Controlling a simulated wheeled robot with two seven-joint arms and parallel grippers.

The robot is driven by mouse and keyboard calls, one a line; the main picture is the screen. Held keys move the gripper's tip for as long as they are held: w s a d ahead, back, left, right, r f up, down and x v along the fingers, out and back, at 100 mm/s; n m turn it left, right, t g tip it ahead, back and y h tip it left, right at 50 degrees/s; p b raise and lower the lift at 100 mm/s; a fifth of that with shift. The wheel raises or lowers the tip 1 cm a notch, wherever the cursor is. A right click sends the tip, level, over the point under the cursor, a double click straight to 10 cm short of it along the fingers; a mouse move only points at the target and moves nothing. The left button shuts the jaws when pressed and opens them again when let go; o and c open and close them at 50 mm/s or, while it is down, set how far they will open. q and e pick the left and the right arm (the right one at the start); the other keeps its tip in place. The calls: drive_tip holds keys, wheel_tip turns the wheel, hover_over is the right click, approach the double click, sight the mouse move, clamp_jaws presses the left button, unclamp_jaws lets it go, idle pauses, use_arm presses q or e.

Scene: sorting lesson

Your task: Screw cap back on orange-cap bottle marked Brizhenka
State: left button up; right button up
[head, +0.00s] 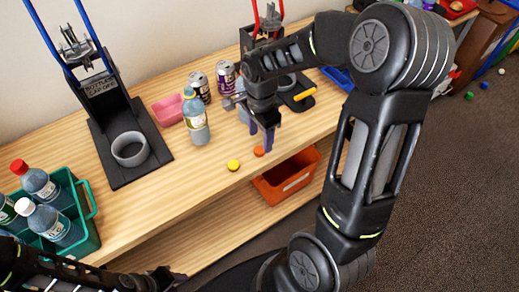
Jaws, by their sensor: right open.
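An orange cap (259,151) lies loose on the wooden table near its front edge. The name Brizhenka cannot be read on any label. My left gripper (172,278) is low at the bottom edge; its jaws are unclear.
A yellow cap (233,165) lies left of the orange one. A black stand (110,105) with blue bars and a grey ring is at left. A green crate (88,238) holds several bottles. Cans (226,74), a pink tray (167,110) and an orange bin (287,181) are nearby.

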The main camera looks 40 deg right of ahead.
sight(260, 149)
wheel_tip(260, 149, down, 5)
drive_tip(key=shift+w+p, duration=0.1)
drive_tip(key=shift+p, duration=0.4)
drive_tip(key=shift+c, duration=0.5)
clamp_jaws()
